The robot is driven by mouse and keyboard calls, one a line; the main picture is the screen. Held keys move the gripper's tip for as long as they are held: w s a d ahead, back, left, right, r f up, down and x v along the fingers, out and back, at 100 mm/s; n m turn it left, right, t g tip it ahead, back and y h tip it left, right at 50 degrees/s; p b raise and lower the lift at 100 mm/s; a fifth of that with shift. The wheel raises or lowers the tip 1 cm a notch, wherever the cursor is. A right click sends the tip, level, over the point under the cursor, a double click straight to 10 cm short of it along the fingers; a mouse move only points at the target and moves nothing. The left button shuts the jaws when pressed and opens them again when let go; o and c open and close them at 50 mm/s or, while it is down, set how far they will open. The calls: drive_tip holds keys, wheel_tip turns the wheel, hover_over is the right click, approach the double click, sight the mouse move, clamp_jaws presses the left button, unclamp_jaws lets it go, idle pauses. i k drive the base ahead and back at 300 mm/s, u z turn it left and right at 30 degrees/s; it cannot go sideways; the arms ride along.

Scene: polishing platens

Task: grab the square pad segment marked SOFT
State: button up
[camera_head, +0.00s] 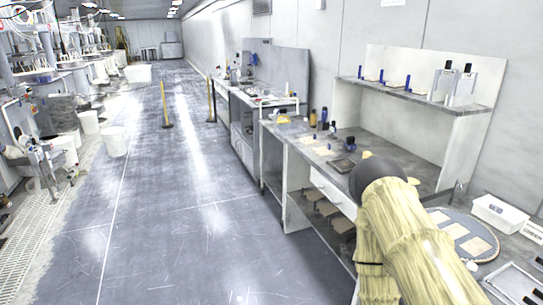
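A round grey platen (494,262) lies on the bench at the lower right. No marking on the pads is legible, so I cannot tell which one says SOFT. My beige-sleeved arm covers the left part of the platen. My gripper is not visible; the arm's dark rounded joint shows above the bench, left of the platen.
A white labelled box (499,213) stands behind the platen. A raised shelf (418,98) with bottles and blocks stands at the back. More cluttered benches extend beyond. The floor (190,220) to the left is open, with yellow posts farther off.

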sight(324, 150)
drive_tip(key=u, duration=1)
drive_tip(key=i, duration=1.75)
drive_tip(key=z, duration=0.3)
drive_tip(key=i, duration=1.5)
drive_tip(key=z, duration=1.6)
drive_tip(key=i, duration=0.85)
drive_tip(key=z, duration=0.8)
